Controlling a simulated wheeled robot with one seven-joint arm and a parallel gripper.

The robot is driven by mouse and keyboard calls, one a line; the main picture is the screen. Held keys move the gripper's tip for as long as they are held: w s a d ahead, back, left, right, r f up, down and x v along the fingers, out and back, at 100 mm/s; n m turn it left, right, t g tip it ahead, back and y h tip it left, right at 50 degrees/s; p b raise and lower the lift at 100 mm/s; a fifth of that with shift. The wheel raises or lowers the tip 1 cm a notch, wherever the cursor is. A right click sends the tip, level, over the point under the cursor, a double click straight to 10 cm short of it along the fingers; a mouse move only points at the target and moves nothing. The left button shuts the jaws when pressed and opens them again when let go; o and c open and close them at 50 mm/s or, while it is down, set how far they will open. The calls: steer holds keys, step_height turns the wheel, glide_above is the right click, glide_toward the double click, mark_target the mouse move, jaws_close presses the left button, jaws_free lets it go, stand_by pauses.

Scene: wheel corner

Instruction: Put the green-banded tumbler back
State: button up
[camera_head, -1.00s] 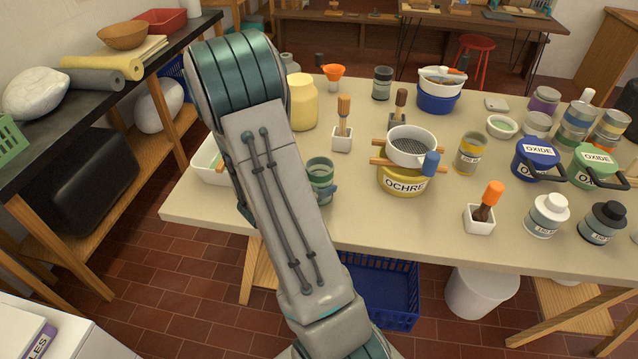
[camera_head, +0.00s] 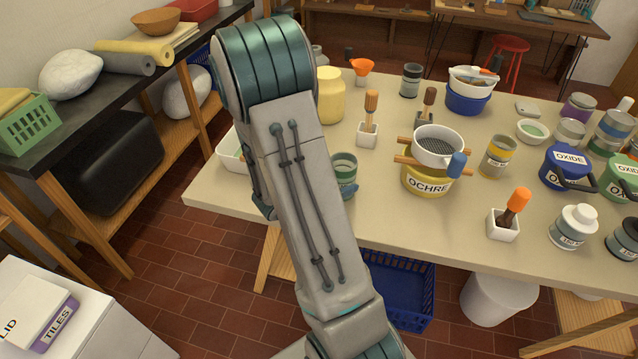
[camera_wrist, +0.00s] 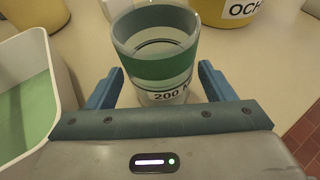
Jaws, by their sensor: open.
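The green-banded tumbler (camera_wrist: 160,50) stands upright on the table in the wrist view, clear-walled with a grey rim band, a green band and a "200" label. It also shows in the head view (camera_head: 344,168), partly hidden by my arm. My gripper (camera_wrist: 160,71) is open, with one blue finger on each side of the tumbler's near part. Gaps show between the fingers and the glass at their tips. Most of the gripper is hidden behind my arm in the head view.
A white tray with green inside (camera_wrist: 28,95) stands close left of my gripper. The yellow OCHRE tub (camera_head: 426,184) bears sticks and a sieve (camera_head: 438,146) to the right. A brush in a white pot (camera_head: 367,133) stands behind. Bare tabletop (camera_head: 400,225) lies in front.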

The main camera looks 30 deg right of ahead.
steer(key=s+a+r+m+y, duration=0.4)
steer(key=a+m, duration=0.2)
steer(key=a, duration=0.2)
steer(key=s+a+r+m+y, duration=0.4)
steer(key=a+r+m+y, duration=0.1)
steer(key=a+m, duration=0.2)
steer(key=s+a+r+m+y, duration=0.4)
steer(key=a+m, duration=0.3)
steer(key=a, duration=0.2)
steer(key=shift+s+r, duration=0.45)
steer(key=shift+r, duration=0.05)
steer(key=shift+r+p, duration=0.6)
steer(key=shift+p, duration=0.05)
